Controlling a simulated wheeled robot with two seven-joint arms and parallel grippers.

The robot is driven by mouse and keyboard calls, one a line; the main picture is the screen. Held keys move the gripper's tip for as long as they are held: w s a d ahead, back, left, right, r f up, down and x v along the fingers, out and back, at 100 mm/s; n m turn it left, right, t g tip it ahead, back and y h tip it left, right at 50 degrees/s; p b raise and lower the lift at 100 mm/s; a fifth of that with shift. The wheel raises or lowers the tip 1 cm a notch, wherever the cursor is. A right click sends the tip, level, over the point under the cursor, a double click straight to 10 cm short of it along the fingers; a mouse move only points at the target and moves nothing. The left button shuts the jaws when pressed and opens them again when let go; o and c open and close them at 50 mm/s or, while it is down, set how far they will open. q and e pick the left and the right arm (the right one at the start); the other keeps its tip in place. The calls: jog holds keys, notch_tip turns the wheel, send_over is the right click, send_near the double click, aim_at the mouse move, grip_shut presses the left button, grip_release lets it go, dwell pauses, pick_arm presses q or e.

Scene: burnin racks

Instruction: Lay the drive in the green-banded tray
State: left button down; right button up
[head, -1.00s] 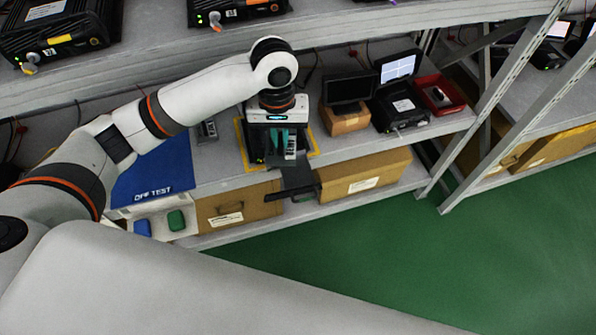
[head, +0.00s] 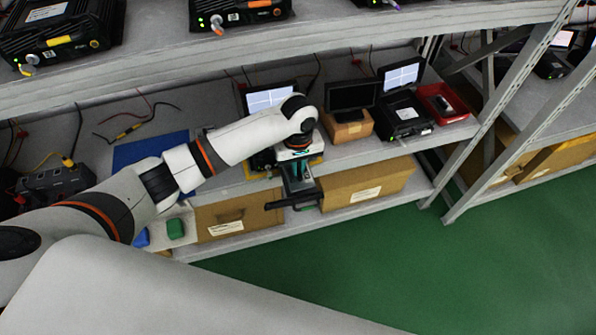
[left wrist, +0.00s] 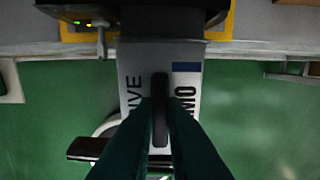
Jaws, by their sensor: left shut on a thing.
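My left gripper (head: 298,182) is at the front edge of the middle shelf, with teal fingers pointing down. In the left wrist view its fingers (left wrist: 160,115) are shut on the dark handle of the drive (left wrist: 130,78), which has a white label with dark letters and a blue stripe. The drive shows beyond the shelf edge, above green floor. Its far end meets a dark unit (left wrist: 160,22) in a yellow frame; I cannot tell whether it is still partly inside. A green piece (head: 175,228) shows on a pale tray (head: 185,215) at lower left; no green band is clear. My right gripper is out of view.
A monitor on a wooden block (head: 348,128), a black unit with a lit screen (head: 402,112) and a red bin (head: 443,102) stand to the right. Cardboard boxes (head: 365,185) fill the shelf below. A rack post (head: 505,110) stands at right. The front floor is clear.

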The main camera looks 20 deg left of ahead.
aim_at(298, 170)
pick_arm(q)
jog(key=shift+f, duration=1.25)
jog(key=shift+f, duration=0.1)
jog(key=c, duration=1.5)
grip_release()
notch_tip(298, 170, up, 12)
jog(key=p, duration=0.1)
jog(key=shift+d, duration=0.1)
